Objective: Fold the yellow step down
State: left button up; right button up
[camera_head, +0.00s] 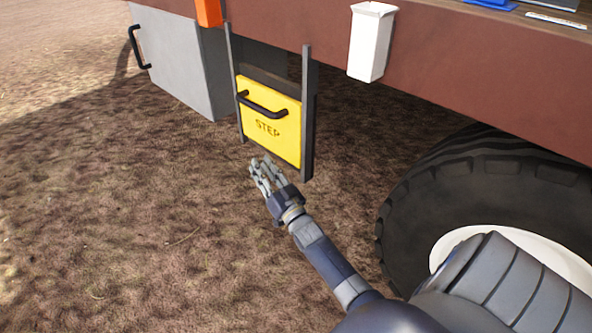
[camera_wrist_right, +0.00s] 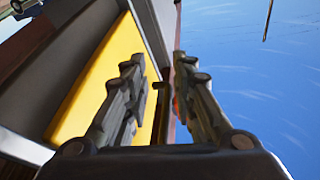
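The yellow step (camera_head: 285,133) is a flat panel marked "STEP". It stands upright between two dark posts (camera_head: 307,115) below the vehicle's side. A black bar handle (camera_head: 262,104) runs across its upper part. My right gripper (camera_head: 261,163) is just below and in front of the step's lower edge, apart from the handle. In the right wrist view the step (camera_wrist_right: 85,85) fills the left side as a yellow slab, partly behind a finger. The two fingers of my right gripper (camera_wrist_right: 157,68) are apart, with nothing visibly held. My left gripper is not in view.
A large black tire (camera_head: 480,185) with a white hub stands at right. A grey box (camera_head: 180,60) with a handle hangs at upper left. A white bin (camera_head: 370,42) and an orange part (camera_head: 208,12) are on the brown side rail (camera_head: 450,75). Bare ground lies open at left.

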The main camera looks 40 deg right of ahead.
jog(key=s+a+f+n+g+p, duration=0.1)
jog(key=s+a+f+g+p, duration=0.2)
jog(key=s+p, duration=0.5)
jog(key=s+a+f+n+g+y+p, duration=0.1)
jog(key=s+a+f+g+p, duration=0.3)
jog(key=s+f+p, duration=0.3)
jog(key=s+a+f+n+g+y+p, duration=0.1)
jog(key=s+a+f+g+p, duration=0.3)
jog(key=s+p, duration=0.7)
jog(key=shift+s+a+f+n+g+p, duration=0.2)
jog(key=shift+f+n+g+p, duration=0.4)
jog(key=shift+g, duration=0.4)
jog(key=shift+r, duration=0.15)
